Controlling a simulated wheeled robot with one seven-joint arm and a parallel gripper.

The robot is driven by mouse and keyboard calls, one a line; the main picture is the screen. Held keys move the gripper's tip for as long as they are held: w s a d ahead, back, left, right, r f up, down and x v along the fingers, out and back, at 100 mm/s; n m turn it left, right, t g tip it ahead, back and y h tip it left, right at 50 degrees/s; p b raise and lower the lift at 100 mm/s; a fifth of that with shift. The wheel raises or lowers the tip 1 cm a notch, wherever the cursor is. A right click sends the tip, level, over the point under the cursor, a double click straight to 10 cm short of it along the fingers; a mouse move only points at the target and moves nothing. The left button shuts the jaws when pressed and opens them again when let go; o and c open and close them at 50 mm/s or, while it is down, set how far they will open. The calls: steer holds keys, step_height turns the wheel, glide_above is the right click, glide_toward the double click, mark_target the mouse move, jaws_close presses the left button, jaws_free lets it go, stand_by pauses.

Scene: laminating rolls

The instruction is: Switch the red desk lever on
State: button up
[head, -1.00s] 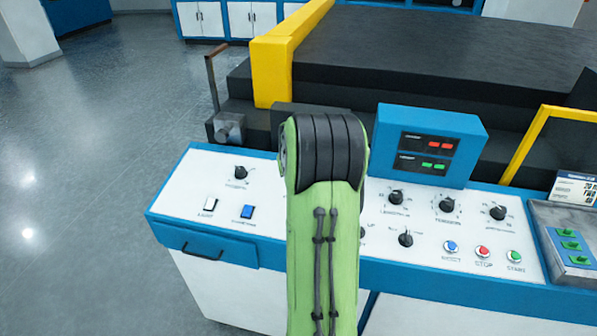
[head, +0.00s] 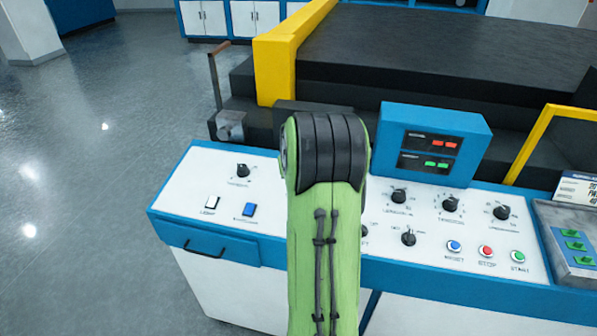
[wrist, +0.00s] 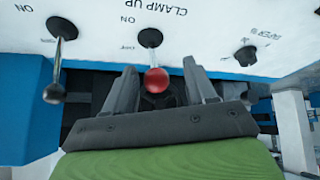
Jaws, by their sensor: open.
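My gripper (wrist: 160,66) is open, with one finger on each side of the knob. I see gaps on both sides and cannot tell the depth. In the head view my arm hides the gripper and the lever.
A second lever with a dark ball knob (wrist: 54,93) stands left of the red one in the wrist view. A black dial (wrist: 246,55) is to the right. The head view shows the console's blue display box (head: 433,143), white and blue switches, and several dials and push buttons.

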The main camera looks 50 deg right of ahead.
steer(key=p+v, duration=0.1)
steer(key=v, duration=1.4)
steer(key=shift+a+r, duration=0.2)
steer(key=shift+r, duration=0.1)
steer(key=shift+s, duration=0.1)
steer(key=s+a+r+n+t+y, duration=0.1)
steer(key=a+n+y, duration=0.15)
steer(key=a, duration=0.95)
steer(key=s+a+n+y, duration=0.1)
steer(key=s+a+n, duration=0.15)
steer(key=a, duration=0.85)
steer(key=s+a+f+n+y, duration=0.2)
steer(key=s+a+n, duration=0.1)
steer(key=s+a, duration=0.4)
steer(key=shift+s+a+f+n, duration=0.2)
steer(key=shift+a+f+n, duration=0.1)
steer(key=shift+a, duration=0.35)
